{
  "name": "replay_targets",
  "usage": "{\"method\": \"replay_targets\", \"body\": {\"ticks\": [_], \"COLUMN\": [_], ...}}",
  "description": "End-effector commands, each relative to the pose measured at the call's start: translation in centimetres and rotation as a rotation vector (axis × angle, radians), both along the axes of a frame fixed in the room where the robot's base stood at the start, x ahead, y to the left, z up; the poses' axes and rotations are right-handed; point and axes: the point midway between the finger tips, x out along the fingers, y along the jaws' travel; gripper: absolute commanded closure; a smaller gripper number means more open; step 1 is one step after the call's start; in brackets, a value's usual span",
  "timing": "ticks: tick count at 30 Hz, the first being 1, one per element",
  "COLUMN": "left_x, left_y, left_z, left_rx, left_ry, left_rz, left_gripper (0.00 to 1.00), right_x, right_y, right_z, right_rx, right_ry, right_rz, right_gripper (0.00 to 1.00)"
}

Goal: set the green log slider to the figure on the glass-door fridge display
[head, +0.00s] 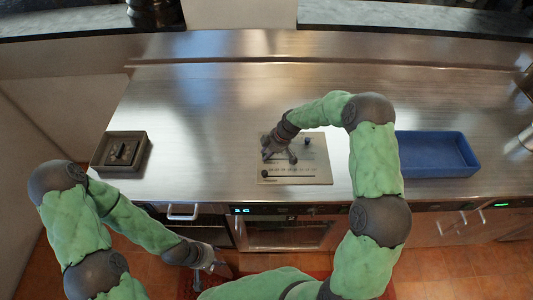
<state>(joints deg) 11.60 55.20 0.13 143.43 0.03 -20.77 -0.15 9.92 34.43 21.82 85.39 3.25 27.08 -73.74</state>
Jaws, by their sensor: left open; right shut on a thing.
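A beige slider panel (318,172) lies on the steel counter. A dark knob (306,141) sits at its upper right and another dark knob (265,174) at its lower left; I cannot make out a green one. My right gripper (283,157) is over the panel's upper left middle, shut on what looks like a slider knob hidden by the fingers. The fridge display (241,210) below the counter's front edge shows small lit characters, perhaps "3C", too small to be sure. The glass-door fridge (285,235) is beneath. My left gripper (218,269) is open and empty, low in front of the counter.
A dark tray (97,160) with a dark item stands on the counter at left. A blue bin (437,140) stands at right, behind my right arm. Another green-lit display (502,204) is at the far right. The counter behind the panel is largely clear.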

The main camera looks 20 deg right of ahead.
Motion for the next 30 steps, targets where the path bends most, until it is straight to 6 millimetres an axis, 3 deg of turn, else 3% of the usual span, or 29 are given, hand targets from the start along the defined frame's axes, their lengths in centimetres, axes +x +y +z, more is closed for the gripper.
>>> {"method": "replay_targets", "body": {"ticks": [9,22,23,24,30], "left_x": [0.0,0.0,0.0,0.0,0.0], "left_y": [0.0,0.0,0.0,0.0,0.0], "left_z": [-3.1,-3.3,-3.3,-3.3,-3.3], "left_rx": [0.000,0.000,0.000,0.000,0.000], "left_ry": [0.001,0.000,0.000,0.000,0.000], "left_rz": [0.000,0.000,0.000,0.000,0.000], "left_gripper": [0.53,0.53,0.53,0.53,0.53], "right_x": [-1.2,-1.5,-1.5,-1.5,-1.4], "right_y": [-4.1,-4.7,-4.7,-4.7,-4.7], "right_z": [-0.3,-0.1,-0.1,-0.1,0.0], "right_rx": [0.000,0.001,0.001,0.001,0.000], "right_ry": [0.001,0.003,0.003,0.003,0.002], "right_rz": [-0.004,0.000,0.000,0.000,-0.001], "right_gripper": [1.00,1.00,0.66,0.55,0.53]}}
